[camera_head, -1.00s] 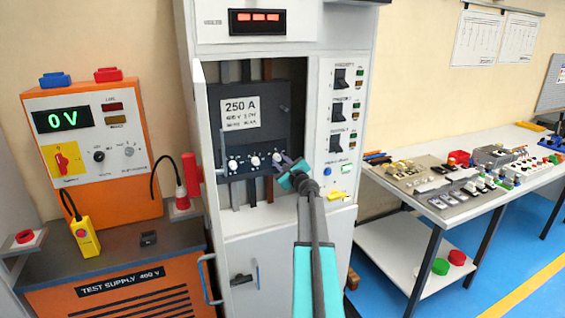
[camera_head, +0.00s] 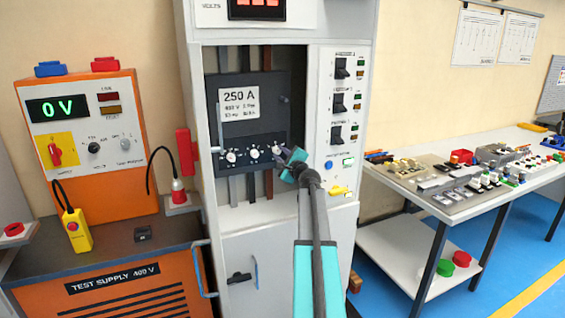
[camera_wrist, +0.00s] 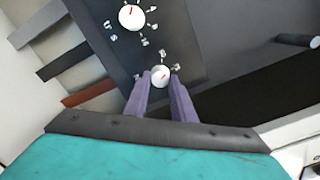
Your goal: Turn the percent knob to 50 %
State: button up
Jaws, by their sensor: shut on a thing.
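A dark breaker (camera_head: 270,95) marked 250 A sits in the open cabinet bay in the head view. Its lower strip has a row of three white knobs. The left knob (camera_head: 231,156) and middle knob (camera_head: 254,153) are free. My gripper (camera_head: 282,156) is at the right knob, which it mostly hides in this view. In the wrist view, the purple fingers of my gripper (camera_wrist: 161,80) are closed around a small white knob (camera_wrist: 160,76) with a red pointer mark. Another white knob (camera_wrist: 131,17) shows above it. The scale markings are too small to read, so I cannot tell the percent setting.
An orange test supply (camera_head: 95,180) on the left shows 0 V. A red handle (camera_head: 187,152) stands at the bay's left edge. Switches (camera_head: 340,103) line the panel right of the bay. A bench (camera_head: 480,175) with parts stands farther right.

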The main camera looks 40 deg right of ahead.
jog(key=n+b, duration=0.1)
jog(key=b, duration=0.1)
jog(key=n+b, duration=0.2)
jog(key=b, duration=0.1)
jog(key=n+b, duration=0.1)
jog(key=b, duration=0.1)
jog(key=shift+f+n, duration=0.25)
jog(key=shift+n, duration=0.15)
jog(key=n+b, duration=0.2)
jog(key=b, duration=0.1)
jog(key=shift+r+b, duration=0.1)
jog(key=shift+b, duration=0.2)
jog(key=shift+n, duration=0.4)
jog(key=o, duration=1.1)
jog(key=shift+s+r, duration=0.1)
jog(key=shift+c, duration=0.2)
jog(key=shift+a+r, duration=0.1)
jog(key=v, duration=1.3)
jog(key=shift+s+b, duration=0.35)
jog(key=shift+s, duration=0.05)
